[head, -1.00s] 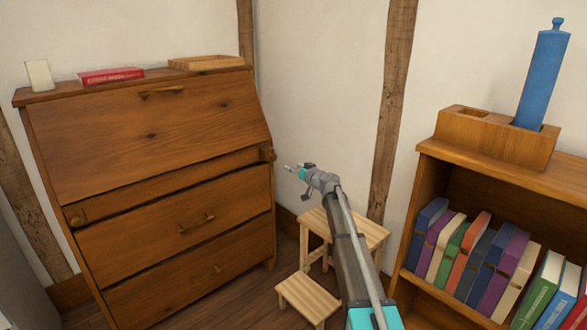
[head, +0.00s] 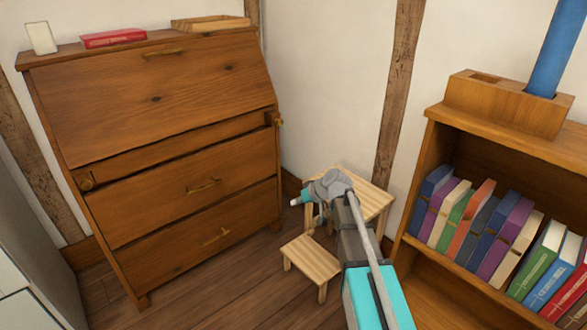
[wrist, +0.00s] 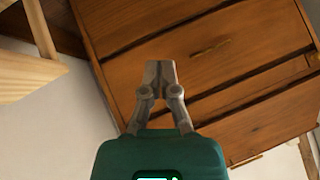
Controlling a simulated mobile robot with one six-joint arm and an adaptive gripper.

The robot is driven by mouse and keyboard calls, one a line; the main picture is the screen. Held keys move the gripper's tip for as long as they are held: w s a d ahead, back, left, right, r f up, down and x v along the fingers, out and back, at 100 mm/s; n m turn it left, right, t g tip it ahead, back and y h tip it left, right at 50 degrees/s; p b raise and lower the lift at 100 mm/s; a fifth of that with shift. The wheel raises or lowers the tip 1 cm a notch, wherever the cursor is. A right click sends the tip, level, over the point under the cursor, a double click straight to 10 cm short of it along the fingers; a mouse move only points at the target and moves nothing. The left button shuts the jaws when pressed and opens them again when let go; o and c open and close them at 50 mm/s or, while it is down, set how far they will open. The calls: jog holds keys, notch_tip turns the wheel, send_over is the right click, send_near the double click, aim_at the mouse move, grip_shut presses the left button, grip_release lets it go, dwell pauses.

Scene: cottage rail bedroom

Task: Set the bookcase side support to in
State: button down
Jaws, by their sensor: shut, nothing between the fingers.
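The wooden bureau (head: 150,110) stands at the left with its sloping front closed. On the bookcase side, the right side support (head: 277,119) shows its knobbed end at the bureau's right edge, below the sloping front; I cannot tell how far it sticks out. The other side support (head: 86,182) shows its round knob at the left edge. My gripper (head: 297,201) is shut and empty, right of the bureau and lower than the right support, apart from it. In the wrist view my gripper (wrist: 160,66) appears in front of the drawers, one with a handle (wrist: 210,49).
A wooden step stool (head: 311,257) stands on the floor below my arm. The bookcase (head: 421,175) with several books is at the right, carrying a wooden holder (head: 505,104) with a blue tube (head: 553,50). Floor before the bureau is clear.

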jog(key=s+d+f+m+g+h, duration=0.2)
jog(key=s+d+h, duration=0.1)
jog(key=s, duration=0.9)
jog(key=s+d+f+m+g+h, duration=0.3)
jog(key=s+d, duration=0.3)
jog(key=s, duration=0.6)
jog(key=shift+s+f+h, duration=0.15)
jog(key=shift+s+h, duration=0.05)
jog(key=shift+h, duration=0.6)
